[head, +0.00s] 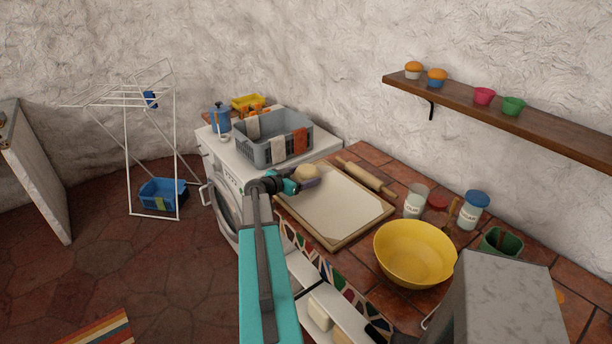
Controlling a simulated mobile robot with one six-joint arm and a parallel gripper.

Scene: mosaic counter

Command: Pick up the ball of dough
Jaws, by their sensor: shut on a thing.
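The ball of dough (306,172) is pale and round, at the far left end of the pastry board (345,212) in the head view. My gripper (308,182) is at the dough, shut on it, and hides its near lower side. My arm reaches up to it from the bottom of the picture. I cannot tell whether the dough touches the board or hangs just above it.
A rolling pin (366,178) lies along the board's back edge. A grey basket (273,153) stands on the washing machine just beyond the dough. A yellow bowl (415,254) and jars (473,210) stand to the right. A wall shelf (500,115) hangs above.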

